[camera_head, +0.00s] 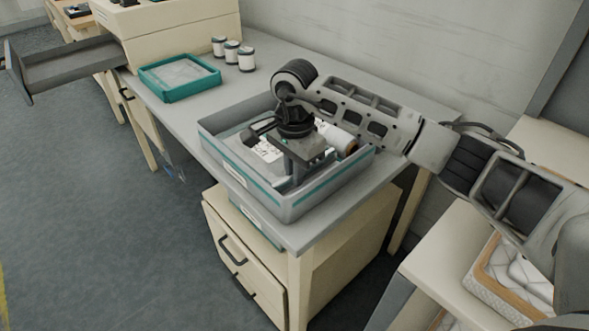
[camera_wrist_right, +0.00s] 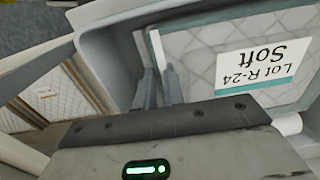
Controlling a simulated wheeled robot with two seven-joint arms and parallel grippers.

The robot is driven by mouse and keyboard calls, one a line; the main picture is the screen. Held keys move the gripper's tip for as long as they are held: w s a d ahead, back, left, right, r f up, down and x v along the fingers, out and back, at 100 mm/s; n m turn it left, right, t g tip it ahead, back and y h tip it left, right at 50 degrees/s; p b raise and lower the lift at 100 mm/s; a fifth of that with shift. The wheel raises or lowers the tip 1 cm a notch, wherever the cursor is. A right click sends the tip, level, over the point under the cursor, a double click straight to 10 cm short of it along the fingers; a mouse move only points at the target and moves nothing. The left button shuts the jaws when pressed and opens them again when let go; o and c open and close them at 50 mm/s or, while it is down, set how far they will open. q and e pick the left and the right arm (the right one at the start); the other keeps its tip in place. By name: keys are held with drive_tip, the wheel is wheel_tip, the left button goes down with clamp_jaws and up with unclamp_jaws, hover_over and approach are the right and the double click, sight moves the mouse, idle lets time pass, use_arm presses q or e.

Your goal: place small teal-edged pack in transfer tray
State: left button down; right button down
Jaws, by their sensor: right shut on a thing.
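A grey bin with a teal stripe (camera_head: 235,172) stands at the near end of the table. A pale quilted pack with a teal edge (camera_wrist_right: 199,45) lies in it, and its white label reads "Lot R-24 Soft". The label also shows on the pack (camera_head: 267,151) in the head view. My right gripper (camera_head: 287,180) reaches down into the bin. In the wrist view its fingers (camera_wrist_right: 161,88) are close together on the pack's edge. A shallow teal tray (camera_head: 151,88), perhaps the transfer tray, lies farther back with a pale base. My left gripper is out of view.
A white roll (camera_head: 335,137) lies in the bin beside my gripper. Three small white rolls with dark ends (camera_head: 232,52) stand behind the teal tray. The tabletop between bin and teal tray is clear. A wall runs along the back. An open grey drawer (camera_head: 70,68) juts out at left.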

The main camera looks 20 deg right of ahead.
drive_tip(key=shift+f, duration=0.1)
drive_tip(key=shift+f, duration=0.15)
drive_tip(key=c, duration=1.5)
unclamp_jaws()
wheel_tip(320, 180, up, 13)
drive_tip(key=shift+f+b, duration=0.2)
drive_tip(key=shift+b, duration=0.2)
